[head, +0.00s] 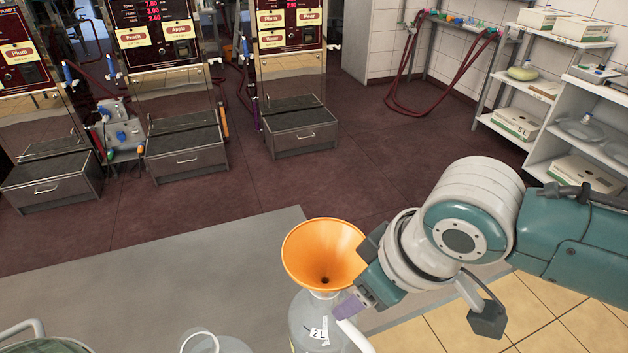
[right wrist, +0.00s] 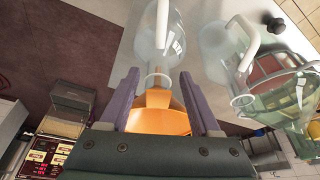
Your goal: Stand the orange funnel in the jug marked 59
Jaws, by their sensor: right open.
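The orange funnel (head: 324,255) is upright, wide mouth up, over the neck of a clear jug (head: 312,318) in the head view. In the right wrist view the funnel (right wrist: 158,118) has its narrow end at the mouth of the clear jug (right wrist: 155,45) and seems to sit in it. The jug's tag seems to read 2L; I cannot read a 59. My right gripper (head: 356,284) is beside the funnel, its purple fingers (right wrist: 159,74) apart on either side of the funnel, apparently not pressing on it. My left gripper is not in view.
Another clear jug (head: 215,344) stands to the left at the table's near edge. A greenish jug (head: 45,345) is cut off in the corner. The grey tabletop (head: 190,270) is clear behind them. Pump cabinets (head: 290,80) and a shelf rack (head: 540,90) stand beyond.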

